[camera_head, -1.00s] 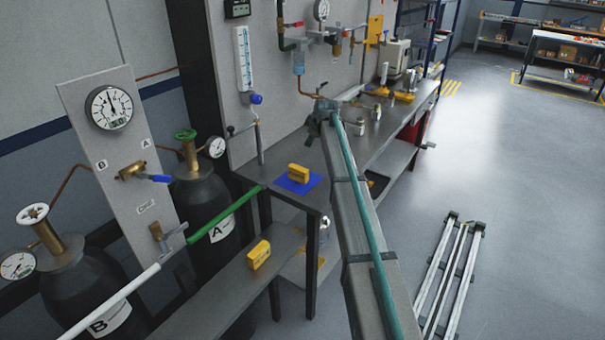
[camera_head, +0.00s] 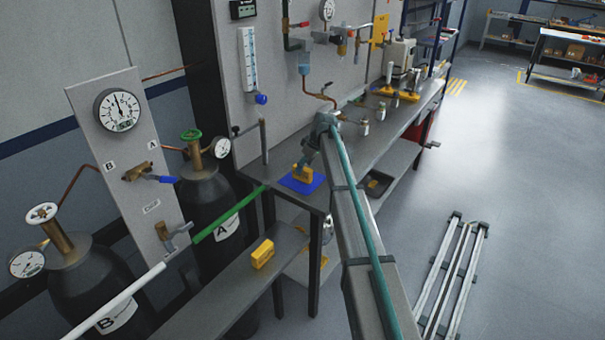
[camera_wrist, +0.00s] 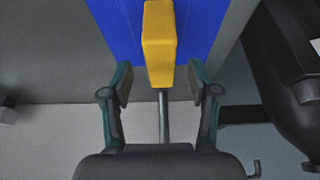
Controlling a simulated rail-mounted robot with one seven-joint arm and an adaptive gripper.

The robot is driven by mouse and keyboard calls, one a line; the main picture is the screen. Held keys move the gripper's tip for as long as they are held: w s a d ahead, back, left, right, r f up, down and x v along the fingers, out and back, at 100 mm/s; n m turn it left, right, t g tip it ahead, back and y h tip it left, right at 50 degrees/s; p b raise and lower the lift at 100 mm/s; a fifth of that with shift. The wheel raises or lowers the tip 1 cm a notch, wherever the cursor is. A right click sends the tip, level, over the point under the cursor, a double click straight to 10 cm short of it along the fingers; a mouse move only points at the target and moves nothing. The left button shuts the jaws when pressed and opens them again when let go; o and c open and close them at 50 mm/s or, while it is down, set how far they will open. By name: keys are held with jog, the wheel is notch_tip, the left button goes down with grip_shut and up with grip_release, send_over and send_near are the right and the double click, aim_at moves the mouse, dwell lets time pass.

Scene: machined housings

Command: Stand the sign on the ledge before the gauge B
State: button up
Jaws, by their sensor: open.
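A yellow sign-like block (camera_head: 302,174) stands on a blue mat (camera_head: 289,184) at the near end of the bench. My gripper (camera_head: 307,160) is right at this block. In the wrist view my gripper (camera_wrist: 160,80) is open, and the yellow block (camera_wrist: 159,42) shows between and beyond its fingertips, over the blue mat (camera_wrist: 112,22). A second yellow block (camera_head: 263,254) stands on the lower ledge (camera_head: 215,292). A gauge (camera_head: 27,264) sits on the cylinder labelled B (camera_head: 118,316) at the lower left.
A thin upright post (camera_head: 264,141) rises near the mat. The ledge has bare room on both sides of its block.

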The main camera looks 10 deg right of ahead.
jog(key=p+x, duration=0.2)
jog(key=x, duration=0.3)
grip_shut()
jog(key=shift+r, duration=0.15)
dwell(0.4)
